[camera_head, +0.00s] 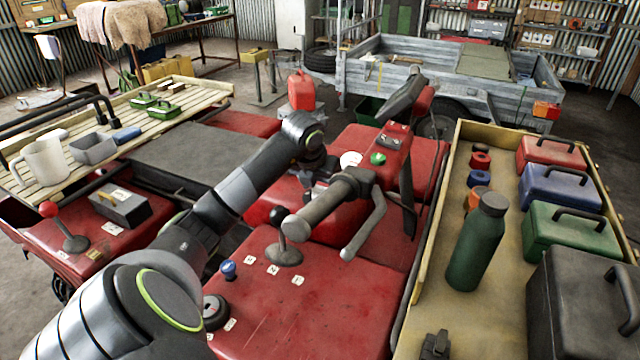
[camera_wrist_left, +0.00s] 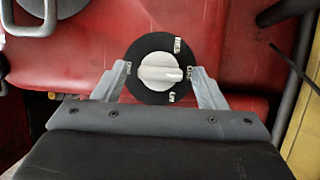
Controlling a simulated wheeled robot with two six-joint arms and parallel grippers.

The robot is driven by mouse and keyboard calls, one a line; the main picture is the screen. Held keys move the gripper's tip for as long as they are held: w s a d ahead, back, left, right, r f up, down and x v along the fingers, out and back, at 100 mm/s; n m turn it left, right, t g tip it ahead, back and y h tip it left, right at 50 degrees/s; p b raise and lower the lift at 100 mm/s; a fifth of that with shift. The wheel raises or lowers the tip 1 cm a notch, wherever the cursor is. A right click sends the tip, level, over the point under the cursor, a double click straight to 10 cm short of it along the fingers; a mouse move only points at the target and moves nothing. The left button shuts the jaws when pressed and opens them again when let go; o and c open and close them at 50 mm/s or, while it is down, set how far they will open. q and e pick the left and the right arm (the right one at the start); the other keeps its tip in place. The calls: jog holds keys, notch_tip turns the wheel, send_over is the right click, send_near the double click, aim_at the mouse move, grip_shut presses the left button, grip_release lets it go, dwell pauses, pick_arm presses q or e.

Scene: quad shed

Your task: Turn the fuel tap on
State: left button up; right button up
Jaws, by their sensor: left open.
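The fuel tap shows in the left wrist view as a pale round knob (camera_wrist_left: 160,72) on a black disc (camera_wrist_left: 160,45) with small white labels. The knob's raised grip lies roughly crosswise, with a bright mark at its right end. My left gripper (camera_wrist_left: 160,76) is open, one finger on each side of the knob, over the disc's edges. Whether the fingers touch the knob I cannot tell. In the head view my left gripper (camera_head: 314,190) is low over the red quad body (camera_head: 340,310), partly behind the handlebar, and I cannot make out the tap there. My right gripper is not in view.
The grey handlebar grip and lever (camera_head: 365,225) stand close beside the left gripper. A black-knobbed gear lever (camera_head: 280,245) rises nearer. A wooden bench (camera_head: 410,320) at right holds a green bottle (camera_head: 475,245) and several toolboxes. A slatted rack (camera_head: 60,175) lies at left.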

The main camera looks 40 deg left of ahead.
pick_arm(q)
jog(key=shift+f, duration=0.1)
jog(key=c, duration=1)
